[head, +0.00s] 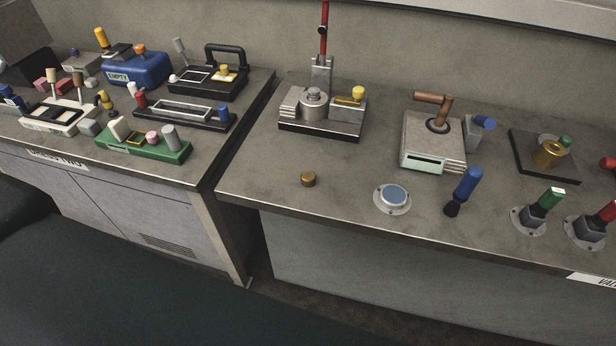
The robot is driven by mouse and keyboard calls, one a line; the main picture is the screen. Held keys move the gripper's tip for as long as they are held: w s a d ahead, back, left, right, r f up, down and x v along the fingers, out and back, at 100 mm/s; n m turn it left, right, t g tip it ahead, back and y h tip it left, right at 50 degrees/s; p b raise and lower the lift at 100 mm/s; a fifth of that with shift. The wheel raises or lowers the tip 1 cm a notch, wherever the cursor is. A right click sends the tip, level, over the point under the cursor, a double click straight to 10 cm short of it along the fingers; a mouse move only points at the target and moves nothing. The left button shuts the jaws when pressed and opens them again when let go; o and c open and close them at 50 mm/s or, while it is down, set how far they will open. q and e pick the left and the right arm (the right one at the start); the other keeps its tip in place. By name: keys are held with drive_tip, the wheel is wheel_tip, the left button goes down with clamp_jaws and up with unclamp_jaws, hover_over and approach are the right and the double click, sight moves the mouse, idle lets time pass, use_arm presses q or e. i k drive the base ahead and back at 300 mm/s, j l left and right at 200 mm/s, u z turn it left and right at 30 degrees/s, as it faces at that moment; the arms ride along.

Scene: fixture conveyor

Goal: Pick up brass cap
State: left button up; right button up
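The brass cap (308,179) is a small, short brass-coloured cylinder. It stands alone on the grey right-hand bench (345,165), close to the front edge, in the head view. Another brass-coloured round piece (551,153) sits on a dark square plate (522,141) at the right; it is larger and has a hole or recess in its top. Neither of my grippers shows in the head view.
A press fixture with a red post (323,35) stands behind the cap. A round blue-topped disc (393,197) and a blue-handled brush (467,186) lie to its right. A gap separates the left bench (205,178), crowded with fixtures. Bench around the cap is clear.

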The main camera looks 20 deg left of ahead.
sight(308, 177)
drive_tip(key=z, duration=1.55)
drive_tip(key=k+j, duration=0.5)
drive_tip(key=j, duration=0.25)
drive_tip(key=k+j, duration=0.25)
drive_tip(key=j, duration=0.1)
